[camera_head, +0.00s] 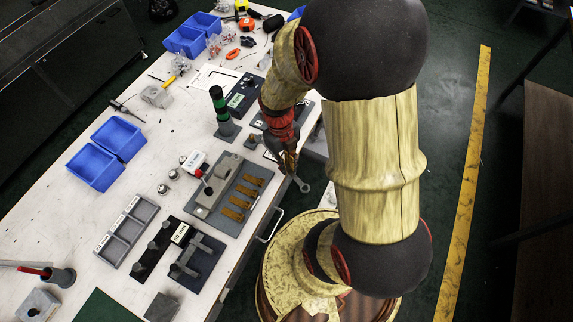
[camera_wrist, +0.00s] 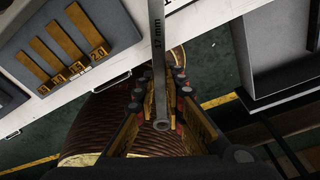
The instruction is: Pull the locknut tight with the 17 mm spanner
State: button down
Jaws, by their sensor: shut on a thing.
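My gripper (camera_head: 288,158) is shut on the 17 mm spanner (camera_head: 303,185), whose ring end sticks out over the table's front edge in the head view. In the wrist view my gripper (camera_wrist: 160,92) has its fingers either side of the grey spanner shaft (camera_wrist: 157,45). The shaft is marked "17 mm" and runs up out of the picture; a round end shows low between the fingers. The spanner is clear of the table. I cannot make out the locknut in either view.
A grey board (camera_head: 237,195) with several orange-brown strips lies near the table edge; it also shows in the wrist view (camera_wrist: 110,12). Blue bins (camera_head: 94,168), a grey tray (camera_head: 129,232) and dark fixtures (camera_head: 196,262) crowd the table.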

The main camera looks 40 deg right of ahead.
jog(key=shift+r+p, duration=1.35)
jog(key=shift+r, duration=0.5)
jog(key=c, duration=2.4)
grip_release()
grip_shut()
jog(key=shift+s, duration=0.1)
